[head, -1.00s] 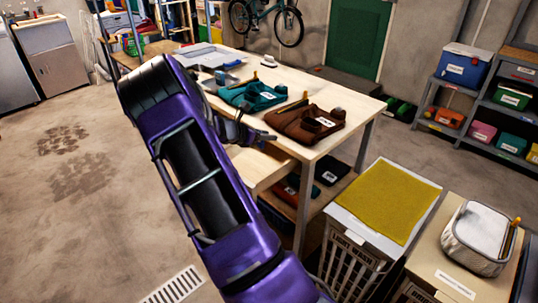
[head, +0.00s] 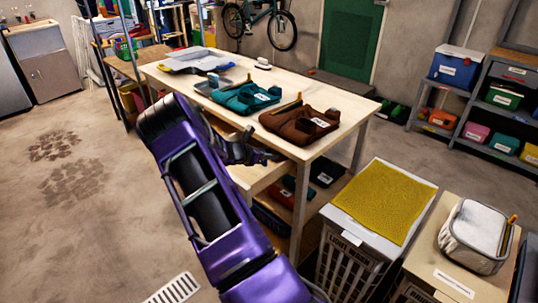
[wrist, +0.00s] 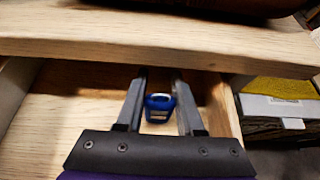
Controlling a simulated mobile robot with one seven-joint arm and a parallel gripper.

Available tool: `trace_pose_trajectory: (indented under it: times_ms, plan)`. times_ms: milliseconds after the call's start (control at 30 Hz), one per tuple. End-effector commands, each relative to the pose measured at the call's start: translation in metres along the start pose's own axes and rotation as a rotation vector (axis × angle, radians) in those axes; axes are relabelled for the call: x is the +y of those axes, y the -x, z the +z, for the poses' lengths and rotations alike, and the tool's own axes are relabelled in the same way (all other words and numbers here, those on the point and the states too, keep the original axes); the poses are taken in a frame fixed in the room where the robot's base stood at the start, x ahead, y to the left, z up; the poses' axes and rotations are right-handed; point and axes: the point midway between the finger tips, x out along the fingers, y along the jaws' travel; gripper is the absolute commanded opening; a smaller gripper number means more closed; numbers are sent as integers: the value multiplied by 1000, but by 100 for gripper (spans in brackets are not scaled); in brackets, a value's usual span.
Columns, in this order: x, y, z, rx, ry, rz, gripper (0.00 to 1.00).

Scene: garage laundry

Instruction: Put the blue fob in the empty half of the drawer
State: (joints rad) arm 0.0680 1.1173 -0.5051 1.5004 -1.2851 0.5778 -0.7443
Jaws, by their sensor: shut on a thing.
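The blue fob (wrist: 160,102) is held between the fingertips of my gripper (wrist: 158,92) in the wrist view. My gripper (head: 262,157) shows in the head view in front of the table's front edge, over the open drawer; the fob cannot be made out there. The wooden drawer (head: 250,178) is pulled out below the tabletop. In the wrist view, the drawer (wrist: 75,105) lies under my fingers, with bare wood to the left and a side wall to the right. A divider and the drawer's other contents cannot be made out.
The tabletop edge (wrist: 150,42) crosses just beyond my fingertips. On the table (head: 345,107) are a brown pouch (head: 290,126), a teal pouch (head: 240,98) and a grey tray (head: 210,84). A laundry hamper with a yellow cloth (head: 385,200) stands right of the drawer.

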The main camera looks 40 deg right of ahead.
Motion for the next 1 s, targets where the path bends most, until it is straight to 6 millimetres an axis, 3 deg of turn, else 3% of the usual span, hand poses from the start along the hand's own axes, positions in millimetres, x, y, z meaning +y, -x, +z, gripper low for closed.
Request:
trace_pose_trajectory:
  times_ms: [233,267,400,800,1000]
  plan:
    - [0,-2,-4,0,0,-1,0]
    - [0,-2,-3,0,0,-1,40]
    - [0,-1,-2,0,0,-1,65]
    - [0,3,3,0,-1,0,66]
    - [1,40,2,1,1,3,66]
